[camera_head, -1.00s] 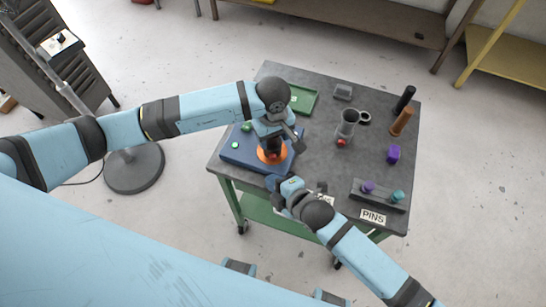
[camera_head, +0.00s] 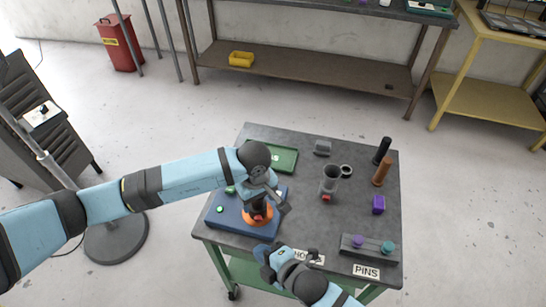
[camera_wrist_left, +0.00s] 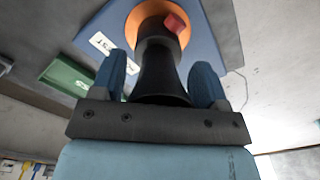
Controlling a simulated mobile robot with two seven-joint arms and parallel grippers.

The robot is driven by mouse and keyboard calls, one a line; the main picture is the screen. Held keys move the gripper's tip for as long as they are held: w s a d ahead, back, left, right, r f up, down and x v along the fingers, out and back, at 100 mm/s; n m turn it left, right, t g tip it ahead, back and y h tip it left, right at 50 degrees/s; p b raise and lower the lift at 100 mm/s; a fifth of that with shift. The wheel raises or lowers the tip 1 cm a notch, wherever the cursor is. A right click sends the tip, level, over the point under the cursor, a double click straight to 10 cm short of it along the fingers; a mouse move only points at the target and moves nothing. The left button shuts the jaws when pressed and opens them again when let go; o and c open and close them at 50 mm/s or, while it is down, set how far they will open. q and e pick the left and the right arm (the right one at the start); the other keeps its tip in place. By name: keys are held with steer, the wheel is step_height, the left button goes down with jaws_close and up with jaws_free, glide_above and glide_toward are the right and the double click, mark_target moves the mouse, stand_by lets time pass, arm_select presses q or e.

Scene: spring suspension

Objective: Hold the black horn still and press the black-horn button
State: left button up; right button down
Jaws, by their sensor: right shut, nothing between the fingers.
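The black horn (camera_wrist_left: 160,75) stands in an orange ring (camera_head: 258,217) on a blue base (camera_head: 232,216). In the left wrist view a red button (camera_wrist_left: 175,22) shows on the horn's far part. My left gripper (camera_wrist_left: 162,80) has a blue finger on each side of the horn and appears closed on its flared end. In the head view my left gripper (camera_head: 268,190) hides much of the horn. My right gripper (camera_head: 264,253) is shut and empty, by the table's front edge, just in front of the blue base.
On the table (camera_head: 318,228) stand a grey horn (camera_head: 331,178) with a red button, a green tray (camera_head: 284,159), black (camera_head: 382,151) and orange (camera_head: 382,171) cylinders, a purple block (camera_head: 378,205) and a pin holder (camera_head: 356,250). The table's middle is clear.

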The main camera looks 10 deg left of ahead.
arm_select(q)
steer(key=shift+o, duration=1.2)
